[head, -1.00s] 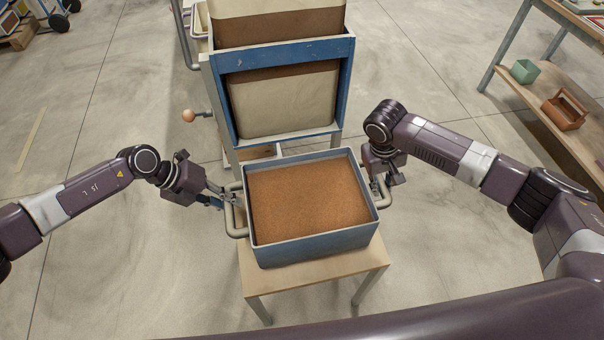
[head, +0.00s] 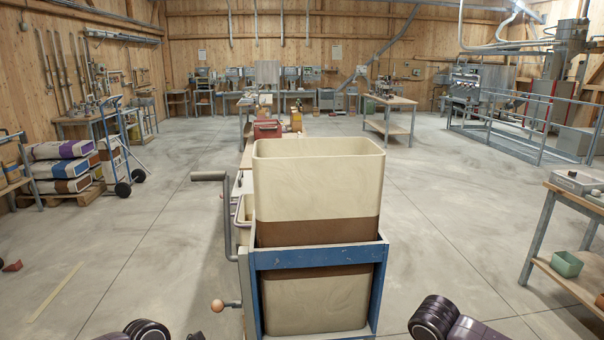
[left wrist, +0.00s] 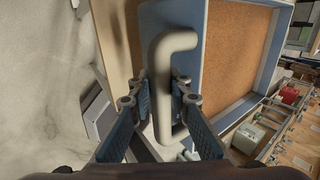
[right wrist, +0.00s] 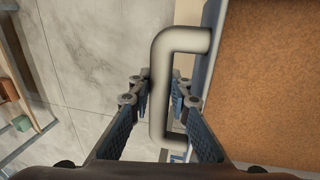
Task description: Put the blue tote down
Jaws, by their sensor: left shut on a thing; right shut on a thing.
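The blue tote (left wrist: 188,65), filled with brown granular feed, shows in both wrist views and is outside the head view. My left gripper (left wrist: 160,85) is shut on one grey tube handle (left wrist: 168,100) of the tote. My right gripper (right wrist: 162,80) is shut on the opposite handle (right wrist: 158,100), beside the tote's rim (right wrist: 209,70). A pale wooden top (left wrist: 112,40) shows beside and below the tote in the left wrist view. I cannot tell whether the tote touches it.
The mixer's cream bin (head: 318,185) in a blue frame (head: 318,258) stands straight ahead, with a crank (head: 210,177) on its left. A workbench (head: 560,225) stands at the right. Stacked sacks (head: 62,165) and a hand truck (head: 122,150) are at the left.

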